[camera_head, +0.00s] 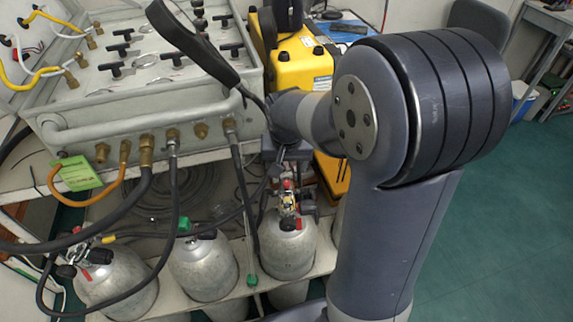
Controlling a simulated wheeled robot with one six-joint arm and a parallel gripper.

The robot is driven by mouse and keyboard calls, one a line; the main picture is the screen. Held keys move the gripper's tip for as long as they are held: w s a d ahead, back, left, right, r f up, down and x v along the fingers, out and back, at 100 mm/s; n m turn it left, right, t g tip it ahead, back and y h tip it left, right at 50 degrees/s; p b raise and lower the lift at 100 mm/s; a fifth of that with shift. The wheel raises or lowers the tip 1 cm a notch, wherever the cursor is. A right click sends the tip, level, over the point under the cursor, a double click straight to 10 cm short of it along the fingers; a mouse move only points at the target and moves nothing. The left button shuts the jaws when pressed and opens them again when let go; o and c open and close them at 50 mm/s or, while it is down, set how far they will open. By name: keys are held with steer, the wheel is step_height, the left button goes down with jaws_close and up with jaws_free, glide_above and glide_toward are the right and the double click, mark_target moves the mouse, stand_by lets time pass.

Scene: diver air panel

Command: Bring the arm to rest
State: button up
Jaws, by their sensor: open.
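My arm (392,200) fills the right middle of the head view, its large dark joint in front and its forearm reaching left, away from the camera. My gripper (289,184) is small and dark, partly hidden below the wrist. It is open and points down, close to the valve of a grey cylinder (288,248). I cannot tell whether the fingers touch the valve.
An air panel (140,100) with valves and hoses stands at upper left on a shelf bench. More grey cylinders (203,268) stand below it. A yellow case (303,62) is behind my wrist. Green floor (490,230) is clear at right.

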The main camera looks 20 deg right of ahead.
steer(key=b+x, duration=0.1)
steer(key=x, duration=0.9)
steer(key=shift+f+b, duration=0.4)
steer(key=shift+r+p, duration=0.3)
